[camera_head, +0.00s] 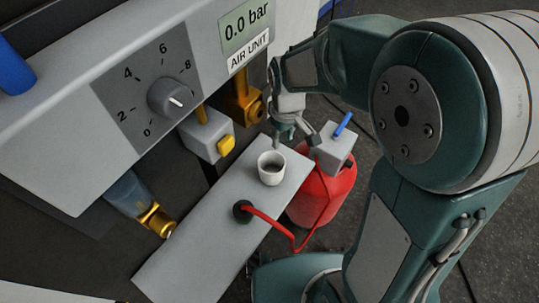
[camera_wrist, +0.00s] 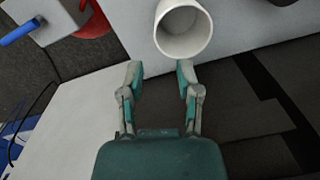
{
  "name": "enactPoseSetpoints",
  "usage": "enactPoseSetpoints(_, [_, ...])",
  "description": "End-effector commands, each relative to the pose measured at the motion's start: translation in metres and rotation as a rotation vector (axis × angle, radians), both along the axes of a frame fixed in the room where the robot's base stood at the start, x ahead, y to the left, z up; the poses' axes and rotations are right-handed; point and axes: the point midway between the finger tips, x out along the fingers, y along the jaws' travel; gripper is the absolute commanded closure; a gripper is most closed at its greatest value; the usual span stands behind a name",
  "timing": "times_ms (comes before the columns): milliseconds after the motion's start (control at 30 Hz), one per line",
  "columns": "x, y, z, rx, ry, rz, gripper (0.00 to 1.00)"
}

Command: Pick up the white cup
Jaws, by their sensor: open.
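The white cup (camera_head: 271,168) stands upright on a light grey shelf (camera_head: 190,250), near the shelf's far end. In the wrist view the cup (camera_wrist: 183,30) shows at the top, its round mouth facing the camera. My gripper (camera_head: 293,138) is just beyond the cup in the head view. In the wrist view my gripper (camera_wrist: 158,72) is open, its two fingertips apart and pointing toward the cup. No part of the cup is between the fingers, and a gap shows between fingertips and cup.
A black fitting with a red hose (camera_head: 268,222) sits on the shelf near the cup. A red tank (camera_head: 322,190) with a grey box and blue lever (camera_head: 342,124) stands close to the right. The air unit panel with a dial (camera_head: 172,97) and brass valves (camera_head: 243,100) borders the shelf's left.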

Motion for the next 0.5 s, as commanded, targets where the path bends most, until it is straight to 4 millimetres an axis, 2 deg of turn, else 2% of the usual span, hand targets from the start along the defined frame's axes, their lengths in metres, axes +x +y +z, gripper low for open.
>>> enactPoseSetpoints(133, [0.0, 0.0, -0.014, 0.0, 0.006, 0.003, 0.56])
enactPoseSetpoints(333, [0.0, 0.003, -0.047, -0.003, 0.006, 0.003, 0.56])
enactPoseSetpoints(500, [0.0, 0.005, -0.06, -0.004, 0.004, 0.003, 0.56])
